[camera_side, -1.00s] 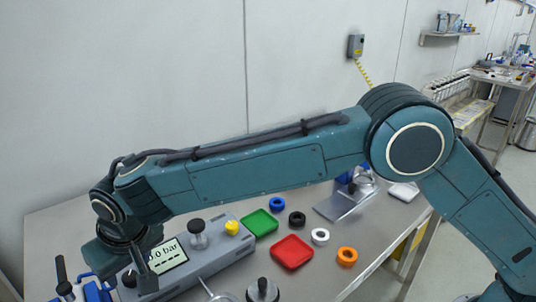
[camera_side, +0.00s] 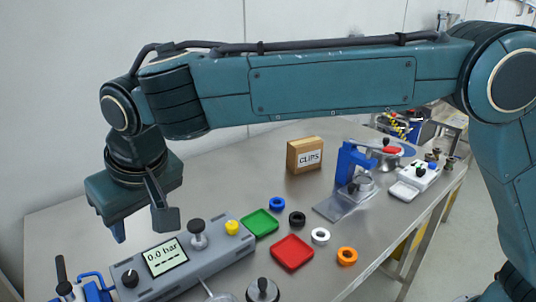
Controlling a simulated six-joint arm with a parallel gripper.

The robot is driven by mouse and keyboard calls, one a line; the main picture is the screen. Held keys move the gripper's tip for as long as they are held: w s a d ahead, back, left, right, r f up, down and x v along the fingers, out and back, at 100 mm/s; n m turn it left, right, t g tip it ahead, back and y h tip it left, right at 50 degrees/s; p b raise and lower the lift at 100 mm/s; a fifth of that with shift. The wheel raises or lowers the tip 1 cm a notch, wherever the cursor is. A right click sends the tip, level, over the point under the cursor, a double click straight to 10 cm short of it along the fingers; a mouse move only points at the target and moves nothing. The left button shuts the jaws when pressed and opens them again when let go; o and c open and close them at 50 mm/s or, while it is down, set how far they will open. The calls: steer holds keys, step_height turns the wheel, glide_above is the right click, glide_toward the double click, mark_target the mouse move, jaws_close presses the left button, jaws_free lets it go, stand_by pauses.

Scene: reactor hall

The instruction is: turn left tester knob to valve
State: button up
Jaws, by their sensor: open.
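The tester (camera_side: 205,268) is a long grey box on the steel table, with a lit display (camera_side: 166,256) reading 0.0 bar. Its left knob (camera_side: 130,279) is a dark round knob left of the display, with a small light mark near its top. A larger black knob (camera_side: 197,228) and a yellow knob (camera_side: 232,227) stand to the right of the display. My gripper (camera_side: 142,226) is open and empty, above the left part of the tester. Its fingers point down, clear of the left knob. Any valve label is too small to read.
A green tray (camera_side: 261,224) and a red tray (camera_side: 292,253) lie right of the tester, with blue, black, white and orange rings nearby. A CLIPS box (camera_side: 304,155) and a blue press (camera_side: 350,165) stand behind. A blue device (camera_side: 85,288) sits at the left.

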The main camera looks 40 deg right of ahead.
steer(key=s+d+r, duration=0.1)
steer(key=d+r, duration=0.2)
steer(key=d, duration=0.5)
steer(key=d+r, duration=0.3)
steer(key=d, duration=0.6)
steer(key=shift+s+d+r+m, duration=0.2)
steer(key=shift+s+r+m, duration=0.1)
steer(key=shift+s+m, duration=0.1)
steer(key=shift+w, duration=0.1)
glide_above(130, 276)
steer(key=s+d, duration=0.1)
steer(key=s, duration=0.5)
step_height(130, 276, down, 8)
steer(key=shift+w+d+n, duration=0.1)
steer(key=shift+n, duration=0.2)
steer(key=shift+f, duration=0.1)
steer(key=x, duration=1.3)
steer(key=shift+w+d+f, duration=0.1)
steer(key=shift+f, duration=0.2)
steer(key=shift+c, duration=0.2)
